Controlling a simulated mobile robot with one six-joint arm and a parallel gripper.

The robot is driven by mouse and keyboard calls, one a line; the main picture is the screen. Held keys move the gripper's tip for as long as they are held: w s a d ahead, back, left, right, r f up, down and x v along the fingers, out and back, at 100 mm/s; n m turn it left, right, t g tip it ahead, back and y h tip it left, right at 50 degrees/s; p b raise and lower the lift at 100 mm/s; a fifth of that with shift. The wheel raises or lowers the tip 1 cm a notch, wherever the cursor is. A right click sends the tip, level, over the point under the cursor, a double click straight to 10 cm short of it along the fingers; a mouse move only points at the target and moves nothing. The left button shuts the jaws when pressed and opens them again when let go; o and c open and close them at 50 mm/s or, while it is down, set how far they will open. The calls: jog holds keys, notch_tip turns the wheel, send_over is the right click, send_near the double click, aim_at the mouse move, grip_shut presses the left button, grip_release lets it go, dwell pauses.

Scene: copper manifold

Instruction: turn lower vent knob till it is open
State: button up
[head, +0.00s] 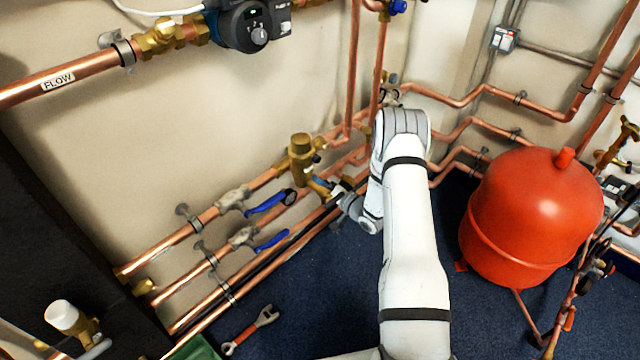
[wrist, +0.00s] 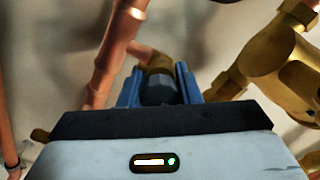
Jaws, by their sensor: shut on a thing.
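The lower vent knob (wrist: 157,93) is a small dark blue-grey cap in front of a brass fitting, in the middle of the wrist view. My gripper (wrist: 158,84) has one blue finger on each side of it and is shut on it. In the head view my gripper (head: 322,185) is low by the pipes, just right of and below a brass valve body (head: 301,157). There the knob cannot be made out clearly. Its turned position cannot be told.
Copper pipes rise close to the left in the wrist view (wrist: 110,58); a large brass valve (wrist: 272,68) is close on the right. Two blue-handled valves (head: 268,203) (head: 271,242) sit left of my gripper. A red tank (head: 535,215) stands right. A wrench (head: 250,330) lies on the blue floor.

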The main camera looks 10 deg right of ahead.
jog(key=shift+n, duration=0.3)
jog(key=n+b, duration=0.3)
jog(key=n, duration=0.1)
jog(key=shift+f+n, duration=0.15)
jog(key=shift+n, duration=0.25)
jog(key=shift+s+n+b, duration=0.15)
jog(key=shift+n+b, duration=4.65)
jog(key=shift+n, duration=4.3)
jog(key=o, duration=1)
jog(key=shift+c, duration=0.2)
jog(key=shift+d, duration=0.1)
